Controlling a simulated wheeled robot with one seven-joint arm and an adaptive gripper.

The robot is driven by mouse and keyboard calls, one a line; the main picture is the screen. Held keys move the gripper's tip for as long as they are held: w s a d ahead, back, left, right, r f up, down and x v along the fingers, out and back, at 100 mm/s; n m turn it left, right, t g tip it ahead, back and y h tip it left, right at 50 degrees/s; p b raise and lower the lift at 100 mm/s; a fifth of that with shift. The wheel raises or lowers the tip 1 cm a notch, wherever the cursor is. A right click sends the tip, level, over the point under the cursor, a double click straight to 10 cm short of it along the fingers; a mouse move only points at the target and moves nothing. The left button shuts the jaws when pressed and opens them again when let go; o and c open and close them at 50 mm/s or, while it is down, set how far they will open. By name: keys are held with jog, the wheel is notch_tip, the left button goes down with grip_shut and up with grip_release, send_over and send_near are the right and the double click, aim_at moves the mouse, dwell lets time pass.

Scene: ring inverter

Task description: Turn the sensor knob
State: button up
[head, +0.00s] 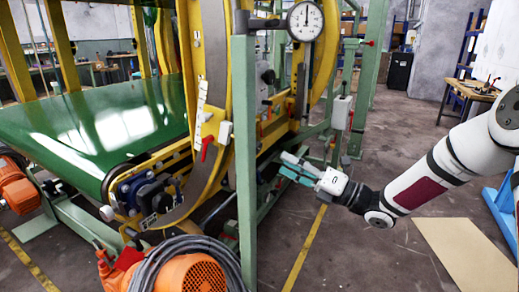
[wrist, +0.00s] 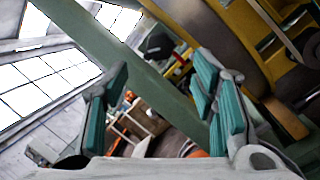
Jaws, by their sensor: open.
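A dark rounded knob (head: 268,76) sits on a small grey housing beside the green upright post, below the dial gauge; I take it for the sensor knob. In the wrist view a dark rounded part (wrist: 157,44) shows against the green beam, beyond the fingers; I cannot tell if it is the same knob. My gripper (head: 291,168) is in front of the machine, right of the post and well below the knob. In the wrist view my gripper (wrist: 162,98) has its teal-padded fingers wide apart with nothing between them. It touches nothing that I can see.
The green post (head: 244,150) stands left of my gripper. A dial gauge (head: 306,21) is above it. A yellow ring frame (head: 215,60) and green conveyor (head: 100,125) fill the left. Red-handled switches (head: 207,147) stick out. Floor (head: 350,255) is open below my arm.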

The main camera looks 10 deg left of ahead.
aim_at(260, 149)
jog(key=b+x, duration=0.1)
jog(key=x, duration=0.9)
jog(key=shift+a, duration=0.1)
jog(key=c, duration=1.1)
